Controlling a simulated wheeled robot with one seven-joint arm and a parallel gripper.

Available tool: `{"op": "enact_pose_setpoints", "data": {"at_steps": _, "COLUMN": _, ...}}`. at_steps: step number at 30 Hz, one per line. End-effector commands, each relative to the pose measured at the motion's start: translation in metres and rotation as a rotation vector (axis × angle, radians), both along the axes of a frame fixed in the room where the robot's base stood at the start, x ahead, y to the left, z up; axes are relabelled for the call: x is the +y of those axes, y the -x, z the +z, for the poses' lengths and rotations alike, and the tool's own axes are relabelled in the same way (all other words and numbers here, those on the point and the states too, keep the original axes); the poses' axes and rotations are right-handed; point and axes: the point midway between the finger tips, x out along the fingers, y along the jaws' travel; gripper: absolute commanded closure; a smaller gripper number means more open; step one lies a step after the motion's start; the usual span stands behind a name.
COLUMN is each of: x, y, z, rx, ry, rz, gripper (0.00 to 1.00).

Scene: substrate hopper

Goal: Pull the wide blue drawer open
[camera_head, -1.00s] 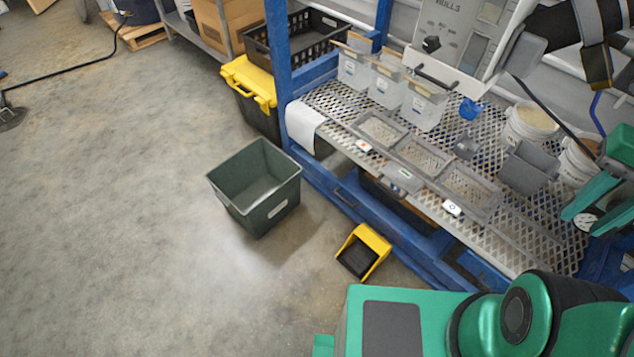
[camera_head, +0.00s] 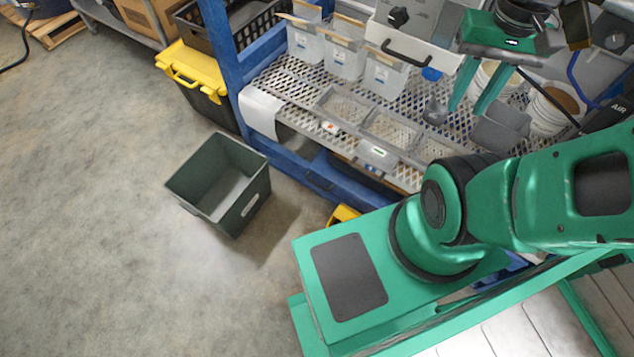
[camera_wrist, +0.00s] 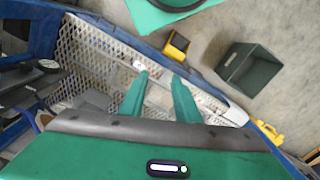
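A blue front (camera_head: 338,188) with a dark handle (camera_head: 318,182) runs below the mesh shelf in the head view. It looks like the wide blue drawer and appears closed. My arm hides its right part. My gripper (camera_head: 466,108) is raised above the shelf's right part, with its two green fingers apart and empty. In the wrist view my gripper (camera_wrist: 159,78) also shows open fingers over the mesh, away from the blue front.
On the shelf are clear bins (camera_head: 343,58), mesh trays (camera_head: 390,130) and a white bucket (camera_head: 550,112). A dark green bin (camera_head: 190,185) and a yellow scoop-like thing (camera_head: 342,214) are on the floor in front. Open floor lies left.

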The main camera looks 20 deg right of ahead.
Motion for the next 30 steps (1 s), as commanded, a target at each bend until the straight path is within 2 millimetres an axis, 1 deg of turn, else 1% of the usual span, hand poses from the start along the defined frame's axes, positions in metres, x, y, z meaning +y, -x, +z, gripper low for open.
{"op": "enact_pose_setpoints", "data": {"at_steps": 1, "x": 0.002, "y": -0.002, "z": 0.003, "rx": -0.024, "ry": 0.01, "rz": 0.018, "gripper": 0.71}}
{"op": "enact_pose_setpoints", "data": {"at_steps": 2, "x": 0.003, "y": -0.009, "z": 0.003, "rx": -0.039, "ry": 0.019, "rz": 0.039, "gripper": 0.71}}
{"op": "enact_pose_setpoints", "data": {"at_steps": 5, "x": 0.022, "y": -0.047, "z": 0.005, "rx": -0.107, "ry": 0.055, "rz": 0.156, "gripper": 0.71}}
{"op": "enact_pose_setpoints", "data": {"at_steps": 6, "x": 0.032, "y": -0.067, "z": 0.006, "rx": -0.146, "ry": 0.071, "rz": 0.217, "gripper": 0.71}}
{"op": "enact_pose_setpoints", "data": {"at_steps": 8, "x": 0.053, "y": -0.099, "z": 0.008, "rx": -0.215, "ry": 0.091, "rz": 0.319, "gripper": 0.71}}
{"op": "enact_pose_setpoints", "data": {"at_steps": 9, "x": 0.07, "y": -0.121, "z": 0.01, "rx": -0.263, "ry": 0.098, "rz": 0.387, "gripper": 0.71}}
{"op": "enact_pose_setpoints", "data": {"at_steps": 10, "x": 0.085, "y": -0.137, "z": 0.011, "rx": -0.297, "ry": 0.103, "rz": 0.439, "gripper": 0.71}}
{"op": "enact_pose_setpoints", "data": {"at_steps": 12, "x": 0.11, "y": -0.167, "z": 0.01, "rx": -0.35, "ry": 0.101, "rz": 0.52, "gripper": 0.71}}
{"op": "enact_pose_setpoints", "data": {"at_steps": 14, "x": 0.121, "y": -0.184, "z": 0.006, "rx": -0.366, "ry": 0.098, "rz": 0.552, "gripper": 0.71}}
{"op": "enact_pose_setpoints", "data": {"at_steps": 17, "x": 0.129, "y": -0.205, "z": -0.007, "rx": -0.363, "ry": 0.092, "rz": 0.583, "gripper": 0.71}}
{"op": "enact_pose_setpoints", "data": {"at_steps": 23, "x": 0.14, "y": -0.248, "z": -0.044, "rx": -0.329, "ry": 0.084, "rz": 0.63, "gripper": 0.71}}
{"op": "enact_pose_setpoints", "data": {"at_steps": 26, "x": 0.147, "y": -0.268, "z": -0.068, "rx": -0.31, "ry": 0.083, "rz": 0.656, "gripper": 0.71}}
{"op": "enact_pose_setpoints", "data": {"at_steps": 30, "x": 0.157, "y": -0.296, "z": -0.107, "rx": -0.283, "ry": 0.082, "rz": 0.694, "gripper": 0.71}}
